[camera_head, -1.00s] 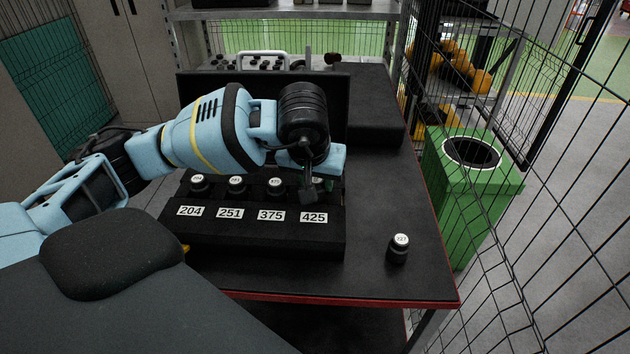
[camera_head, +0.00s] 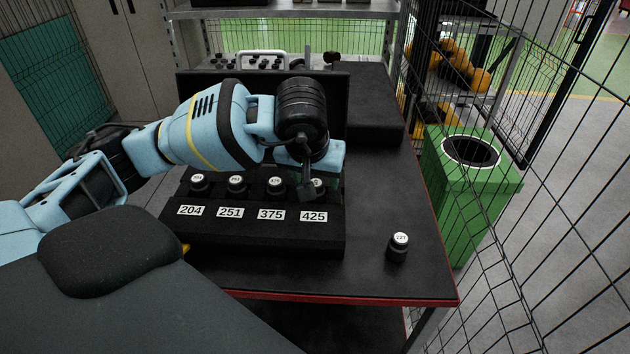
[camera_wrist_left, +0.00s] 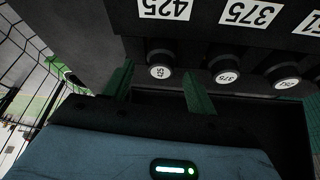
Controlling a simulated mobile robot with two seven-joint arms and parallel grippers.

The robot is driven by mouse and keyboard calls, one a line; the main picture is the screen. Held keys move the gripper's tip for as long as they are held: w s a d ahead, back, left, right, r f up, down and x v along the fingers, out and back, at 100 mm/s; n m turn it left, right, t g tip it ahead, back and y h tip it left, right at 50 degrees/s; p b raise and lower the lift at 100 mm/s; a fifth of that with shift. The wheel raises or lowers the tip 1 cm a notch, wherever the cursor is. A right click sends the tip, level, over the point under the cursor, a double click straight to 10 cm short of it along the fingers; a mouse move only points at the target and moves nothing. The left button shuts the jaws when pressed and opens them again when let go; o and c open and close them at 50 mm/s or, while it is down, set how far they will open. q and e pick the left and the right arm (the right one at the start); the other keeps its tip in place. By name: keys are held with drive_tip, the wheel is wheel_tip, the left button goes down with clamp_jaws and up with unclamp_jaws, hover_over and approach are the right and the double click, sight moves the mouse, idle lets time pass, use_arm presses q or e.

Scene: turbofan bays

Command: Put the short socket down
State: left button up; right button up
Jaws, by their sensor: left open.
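A short dark socket with a white round cap (camera_head: 319,184) sits in the 425 place of the black rack (camera_head: 260,238). It also shows in the left wrist view (camera_wrist_left: 160,71), where its cap seems to read 425. My left gripper (camera_head: 309,187) is open at this socket. In the left wrist view its two green-lit fingers (camera_wrist_left: 157,88) stand apart, one on each side of the socket, with gaps showing. Another capped socket (camera_head: 398,248) stands upright by itself on the dark table, right of the rack; its cap number is hard to read.
Similar capped sockets stand in the 204 (camera_head: 199,183), 251 (camera_head: 237,185) and 375 (camera_head: 276,186) places. A green bin (camera_head: 470,190) stands beyond the table's right edge, near a wire fence. The table (camera_head: 385,190) is clear around the lone socket.

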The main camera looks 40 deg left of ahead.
use_arm(q)
drive_tip(key=v, duration=1)
drive_tip(key=shift+s+a, duration=0.1)
drive_tip(key=shift+a, duration=0.05)
